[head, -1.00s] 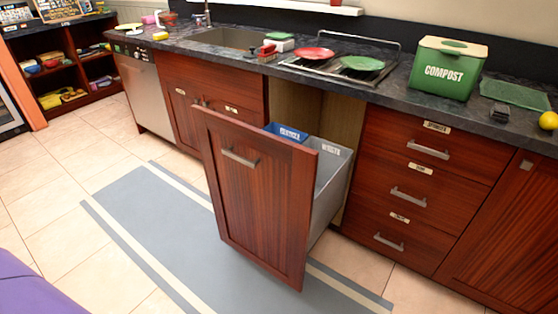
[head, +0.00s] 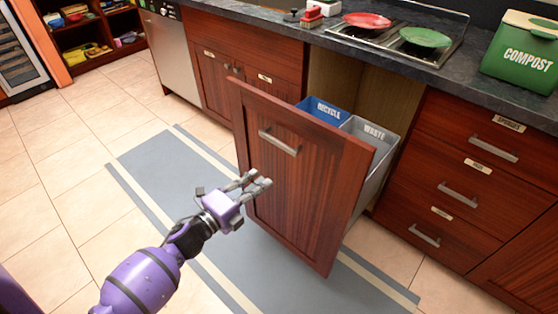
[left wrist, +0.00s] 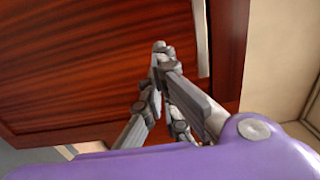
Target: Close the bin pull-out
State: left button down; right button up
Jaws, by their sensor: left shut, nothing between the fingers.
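The bin pull-out (head: 312,200) stands open in the head view, its dark red wood front well out from the cabinet. Behind the front are a blue recycle bin (head: 323,111) and a grey waste bin (head: 375,134). A metal bar handle (head: 279,142) is on the front. My left gripper (head: 258,185) is in front of the panel, left of its middle and below the handle. In the left wrist view its fingers (left wrist: 158,48) are shut and empty, close to the wood; I cannot tell if they touch it. The handle shows beside them (left wrist: 201,38). My right gripper is not in view.
A grey mat (head: 160,170) with pale stripes lies on the tiled floor (head: 60,200) under the pull-out. Closed drawers (head: 460,180) are to the right. The counter above holds red and green plates and a green compost box (head: 520,55). The open cabinet space (head: 345,85) is behind the bins.

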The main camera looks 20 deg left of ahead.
aim_at(288, 156)
pick_arm(q)
jog(key=x, duration=0.9)
jog(key=shift+w, duration=0.3)
jog(key=shift+w+d+f, duration=0.1)
jog(key=shift+w, duration=0.25)
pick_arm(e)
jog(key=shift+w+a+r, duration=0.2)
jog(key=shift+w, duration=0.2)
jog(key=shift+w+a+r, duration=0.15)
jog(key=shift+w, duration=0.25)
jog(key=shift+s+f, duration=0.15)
